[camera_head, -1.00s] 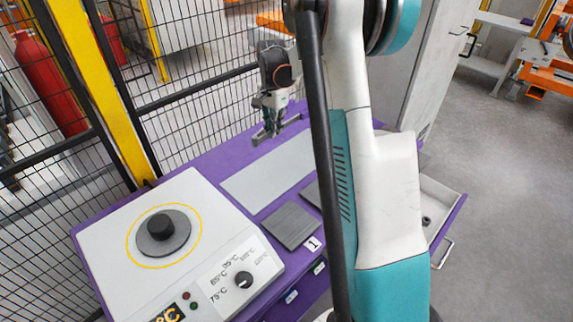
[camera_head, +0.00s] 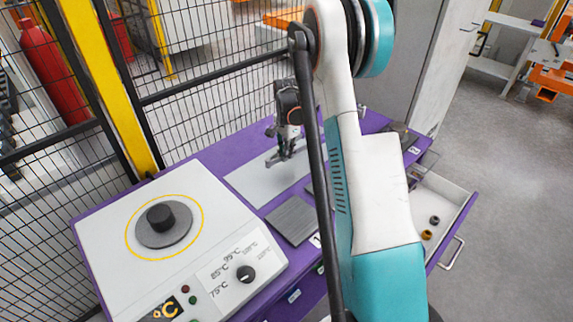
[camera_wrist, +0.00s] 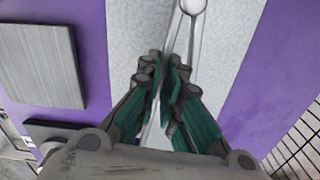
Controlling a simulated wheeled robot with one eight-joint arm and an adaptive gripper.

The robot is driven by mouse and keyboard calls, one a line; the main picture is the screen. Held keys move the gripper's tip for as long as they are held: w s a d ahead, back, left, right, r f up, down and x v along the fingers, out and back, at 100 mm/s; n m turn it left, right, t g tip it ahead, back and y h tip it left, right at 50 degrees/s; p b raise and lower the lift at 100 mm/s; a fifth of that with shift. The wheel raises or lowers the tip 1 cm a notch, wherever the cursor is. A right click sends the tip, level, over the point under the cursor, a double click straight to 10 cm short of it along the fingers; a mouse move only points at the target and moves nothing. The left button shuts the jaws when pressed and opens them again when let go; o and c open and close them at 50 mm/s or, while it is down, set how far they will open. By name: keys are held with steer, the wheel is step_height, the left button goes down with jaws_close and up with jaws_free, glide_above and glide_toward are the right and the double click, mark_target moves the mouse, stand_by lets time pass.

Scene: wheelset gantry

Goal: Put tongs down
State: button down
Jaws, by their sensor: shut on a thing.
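My gripper (camera_wrist: 163,85) is shut on the metal tongs (camera_wrist: 192,30) in the wrist view. The tongs are slim and silvery, with a rounded end pointing away from my fingers over a light grey panel (camera_wrist: 125,30). In the head view my gripper (camera_head: 287,152) is low over the same grey panel (camera_head: 258,180) on the purple table. The tongs are too small there to make out clearly. Whether they touch the panel cannot be told.
A white heater box (camera_head: 215,240) with a round black knob stands at the front left of the table. A dark grey square plate (camera_head: 293,220) lies beside the panel. An open drawer (camera_head: 450,200) holds small rings. A mesh fence (camera_head: 215,115) runs behind.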

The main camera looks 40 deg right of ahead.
mark_target(286, 169)
steer(key=shift+f+b, duration=0.6)
steer(key=shift+f, duration=1.6)
steer(key=shift+f, duration=0.15)
steer(key=c, duration=1.8)
jaws_free()
step_height(286, 169, up, 12)
steer(key=p, duration=0.3)
steer(key=shift+r, duration=0.2)
